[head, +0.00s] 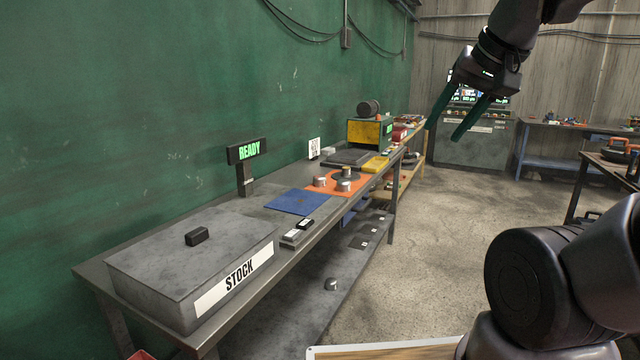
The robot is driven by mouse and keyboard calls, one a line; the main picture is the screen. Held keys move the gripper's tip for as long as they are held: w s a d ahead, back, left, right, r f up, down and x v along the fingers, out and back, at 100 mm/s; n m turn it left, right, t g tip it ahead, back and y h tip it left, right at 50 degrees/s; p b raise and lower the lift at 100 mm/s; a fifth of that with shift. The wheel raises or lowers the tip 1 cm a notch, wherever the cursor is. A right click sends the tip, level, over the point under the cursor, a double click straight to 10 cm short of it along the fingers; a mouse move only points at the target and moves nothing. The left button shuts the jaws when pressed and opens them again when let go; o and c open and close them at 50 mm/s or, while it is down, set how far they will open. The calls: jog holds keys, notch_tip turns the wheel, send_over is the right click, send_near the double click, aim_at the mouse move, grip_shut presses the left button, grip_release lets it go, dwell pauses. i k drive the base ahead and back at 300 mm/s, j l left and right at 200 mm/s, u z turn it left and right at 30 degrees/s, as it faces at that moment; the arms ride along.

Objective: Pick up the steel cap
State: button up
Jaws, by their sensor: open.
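Small round steel pieces sit on the orange mat (357,187) on the workbench: one at the left (319,182), one at the front (343,186) and one at the back (346,172). Another steel piece (331,284) lies on the bench's lower shelf. They look alike at this size, and I cannot tell which is the steel cap. My gripper (445,132) has green fingers, spread apart and empty. It hangs in the air at upper right, pointing down and left, apart from the bench and all the steel pieces.
A grey STOCK box (190,250) with a lid fills the bench's near end. A READY sign (248,152) stands behind a blue mat (297,202). Small blocks (297,235) lie at the front edge. A yellow machine (370,132) stands farther back. The floor (440,230) right of the bench is clear.

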aim_at(319, 181)
jog(key=i+l, duration=0.2)
jog(key=i, duration=0.25)
jog(key=i+l, duration=0.2)
jog(key=i, duration=0.3)
jog(key=i+l, duration=0.2)
jog(key=i, duration=0.25)
jog(key=i+l+u, duration=0.3)
jog(key=i+u, duration=0.15)
jog(key=i+l+u, duration=0.45)
jog(key=u, duration=0.35)
